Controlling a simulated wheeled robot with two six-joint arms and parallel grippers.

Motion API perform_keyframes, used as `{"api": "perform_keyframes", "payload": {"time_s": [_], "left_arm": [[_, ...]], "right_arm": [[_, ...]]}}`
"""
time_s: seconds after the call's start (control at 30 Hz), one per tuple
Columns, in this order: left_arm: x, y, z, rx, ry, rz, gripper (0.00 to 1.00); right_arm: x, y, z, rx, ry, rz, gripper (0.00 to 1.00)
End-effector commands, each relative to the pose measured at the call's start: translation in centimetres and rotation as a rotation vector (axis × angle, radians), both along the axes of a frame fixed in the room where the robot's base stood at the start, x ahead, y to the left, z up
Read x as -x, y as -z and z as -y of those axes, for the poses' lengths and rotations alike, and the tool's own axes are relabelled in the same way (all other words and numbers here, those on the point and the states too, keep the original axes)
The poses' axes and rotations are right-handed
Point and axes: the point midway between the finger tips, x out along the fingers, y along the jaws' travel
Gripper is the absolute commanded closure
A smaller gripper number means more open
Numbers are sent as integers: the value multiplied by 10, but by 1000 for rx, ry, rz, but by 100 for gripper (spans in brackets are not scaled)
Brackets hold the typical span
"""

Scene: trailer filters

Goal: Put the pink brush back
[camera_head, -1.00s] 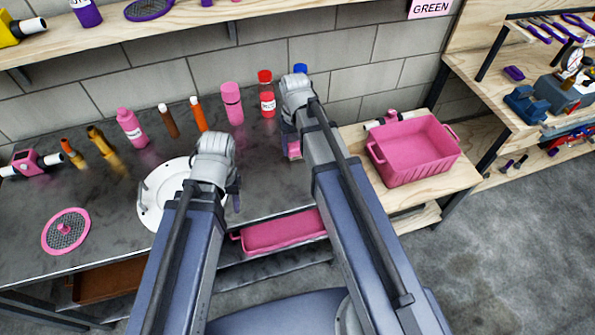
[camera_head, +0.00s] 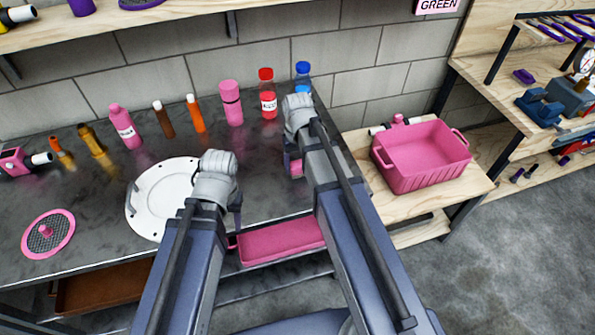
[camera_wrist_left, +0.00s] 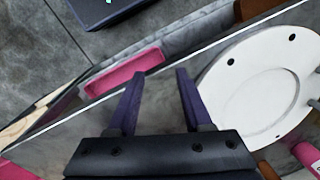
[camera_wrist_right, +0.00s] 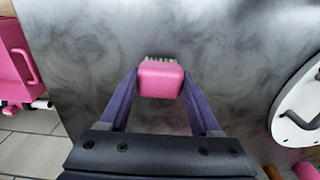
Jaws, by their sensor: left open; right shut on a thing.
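The pink brush (camera_wrist_right: 160,80) is between the fingertips of my right gripper (camera_wrist_right: 160,88), its pale bristles showing at the far edge in the right wrist view. In the head view part of the brush (camera_head: 296,167) shows beside my right wrist, over the dark bench (camera_head: 92,195); I cannot tell whether it touches the bench. My left gripper (camera_wrist_left: 158,73) is open and empty, near the bench's front edge beside the white round plate (camera_wrist_left: 262,80). My left wrist hides part of this plate in the head view (camera_head: 160,200).
A pink bin (camera_head: 420,180) stands on a wooden table right of the bench. A pink tray (camera_head: 280,242) sits below the bench's front edge. Bottles, including a red one (camera_head: 268,100) and a blue one (camera_head: 303,72), line the back. A pink-rimmed mesh disc (camera_head: 48,233) lies at left.

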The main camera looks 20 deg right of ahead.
Motion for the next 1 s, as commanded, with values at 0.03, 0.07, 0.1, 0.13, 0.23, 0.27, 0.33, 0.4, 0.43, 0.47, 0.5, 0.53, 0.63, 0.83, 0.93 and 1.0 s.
{"api": "perform_keyframes", "payload": {"time_s": [0.03,0.07,0.1,0.13,0.23,0.27,0.33,0.4,0.43,0.47,0.5,0.53,0.63,0.83,0.93,1.0], "left_arm": [[0,12,0,0,0,0,50],[0,14,0,0,0,0,50],[0,15,0,0,0,0,50],[0,15,0,0,0,0,50],[0,12,0,0,0,0,50],[0,12,0,0,0,0,50],[0,12,0,0,0,0,50],[0,13,0,0,0,0,50],[0,14,0,0,0,0,50],[0,16,0,0,0,0,50],[0,17,0,0,0,0,50],[0,15,0,0,0,0,50],[0,15,0,0,0,0,50],[0,15,0,0,0,0,50],[0,15,0,0,0,0,50],[0,15,0,0,0,0,50]], "right_arm": [[0,12,0,0,0,0,81],[0,14,0,0,0,0,81],[0,15,0,0,0,0,81],[0,15,0,0,0,0,81],[0,12,0,0,0,0,81],[0,12,0,0,0,0,81],[0,12,0,0,0,0,81],[0,13,0,0,0,0,81],[0,14,0,0,0,0,81],[0,16,0,0,0,0,81],[0,17,0,0,0,0,81],[0,15,0,0,0,0,33],[0,15,0,0,0,0,21],[0,15,0,0,0,0,6],[0,15,0,0,0,0,6],[0,15,0,0,0,0,6]]}}
